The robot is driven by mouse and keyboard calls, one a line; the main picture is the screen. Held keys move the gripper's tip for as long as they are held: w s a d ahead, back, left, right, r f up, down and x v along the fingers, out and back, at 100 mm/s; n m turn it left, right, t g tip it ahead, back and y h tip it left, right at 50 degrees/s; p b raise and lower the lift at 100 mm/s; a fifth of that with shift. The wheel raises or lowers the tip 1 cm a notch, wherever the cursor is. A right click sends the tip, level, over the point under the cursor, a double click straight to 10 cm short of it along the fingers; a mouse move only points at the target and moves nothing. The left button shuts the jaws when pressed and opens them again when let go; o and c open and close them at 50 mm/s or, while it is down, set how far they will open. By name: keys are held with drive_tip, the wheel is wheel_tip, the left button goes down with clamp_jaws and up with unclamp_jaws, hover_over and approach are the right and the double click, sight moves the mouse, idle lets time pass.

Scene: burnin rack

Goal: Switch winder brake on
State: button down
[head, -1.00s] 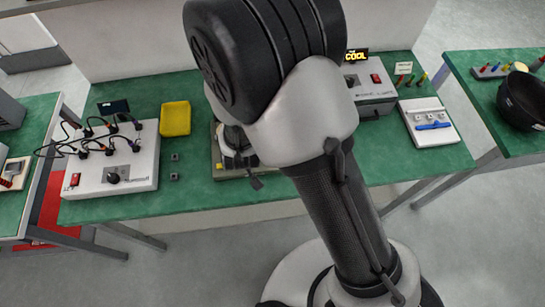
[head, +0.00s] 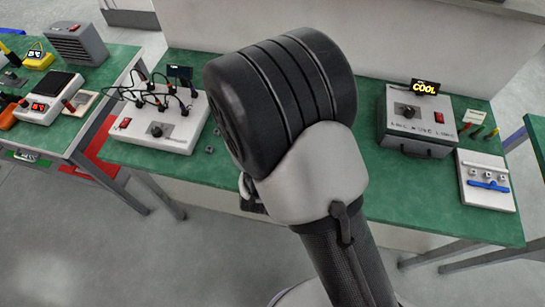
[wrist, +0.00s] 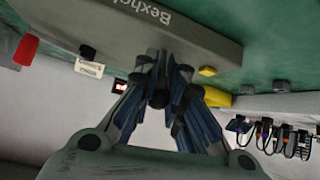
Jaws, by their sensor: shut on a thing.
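In the wrist view, my gripper (wrist: 166,90) is shut on a small dark rounded piece (wrist: 160,97), beside the edge of a grey machine base (wrist: 200,38) lettered "Bexhol…". I cannot tell whether this piece is the brake's own lever or knob. A black knob (wrist: 87,51) sits by a small white label (wrist: 88,69), too small to read. In the head view, my arm hides the gripper and most of this machine.
In the head view, a white box with cables (head: 165,125) stands left on the green bench (head: 385,190). A grey box (head: 415,120) with a "COOL" sign stands right, near a white tray (head: 486,180) with a blue piece. Bare bench lies between my arm and the tray.

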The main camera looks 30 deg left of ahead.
drive_tip(key=c, duration=1.7)
unclamp_jaws()
drive_tip(key=v, duration=0.7)
drive_tip(key=shift+s+d+r, duration=0.1)
drive_tip(key=shift+r, duration=0.05)
